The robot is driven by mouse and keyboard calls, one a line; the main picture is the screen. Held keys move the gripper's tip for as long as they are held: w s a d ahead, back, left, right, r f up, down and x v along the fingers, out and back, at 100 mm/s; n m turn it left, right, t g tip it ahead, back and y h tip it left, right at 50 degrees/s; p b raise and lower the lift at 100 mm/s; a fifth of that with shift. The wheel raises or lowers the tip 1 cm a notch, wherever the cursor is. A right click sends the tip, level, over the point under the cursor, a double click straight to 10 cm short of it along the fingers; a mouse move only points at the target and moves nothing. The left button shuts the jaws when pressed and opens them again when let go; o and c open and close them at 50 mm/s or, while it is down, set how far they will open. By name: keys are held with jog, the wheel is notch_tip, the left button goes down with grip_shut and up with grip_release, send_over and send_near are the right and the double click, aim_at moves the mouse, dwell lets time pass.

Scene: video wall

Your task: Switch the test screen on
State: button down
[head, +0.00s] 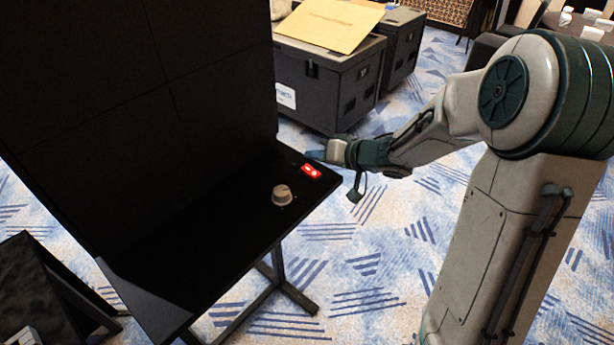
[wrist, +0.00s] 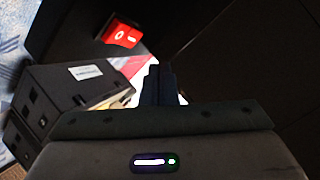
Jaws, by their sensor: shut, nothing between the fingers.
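The test screen (head: 150,80) is a large black panel wall in the head view, and its face is dark. A black ledge (head: 215,225) juts out below it. A red, lit rocker switch (head: 311,171) sits near the ledge's right corner. In the wrist view the switch (wrist: 122,33) shows white O and dash marks. My gripper (head: 314,155) is just beyond the switch in the head view. In the wrist view its fingers (wrist: 155,75) are together and empty, with the switch up and left of the tips. Contact between them is not seen.
A grey knob (head: 282,195) stands on the ledge near the switch. Black cases (head: 325,85) stand on the floor behind, one with a cardboard sheet (head: 330,24) on top. A dark wedge-shaped unit (head: 45,290) is at lower left. Patterned carpet (head: 370,260) is open at right.

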aim_at(312, 172)
jog(key=shift+w+a+f, duration=0.1)
jog(key=shift+a+f, duration=0.05)
jog(key=shift+f, duration=0.4)
jog(key=shift+w+a+f, duration=0.1)
jog(key=shift+a+f, duration=0.05)
jog(key=shift+f, duration=0.4)
jog(key=shift+f, duration=0.15)
dwell(1.1)
jog(key=shift+w+a+f, duration=0.1)
jog(key=shift+w+f, duration=0.05)
jog(key=shift+f, duration=0.1)
jog(key=shift+a+f, duration=0.1)
jog(key=shift+f, duration=0.3)
dwell(0.5)
jog(key=shift+r, duration=0.15)
jog(key=shift+d+r+p, duration=0.2)
jog(key=shift+r+p, duration=0.5)
jog(key=shift+p, duration=0.3)
jog(key=r+p, duration=0.1)
jog(key=p, duration=0.1)
jog(key=d+r+p, duration=0.1)
jog(key=r+p, duration=0.1)
jog(key=s+r+p, duration=0.1)
jog(key=p, duration=0.1)
jog(key=shift+s+d+r, duration=0.1)
jog(key=shift+d+r, duration=0.05)
jog(key=shift+r, duration=0.2)
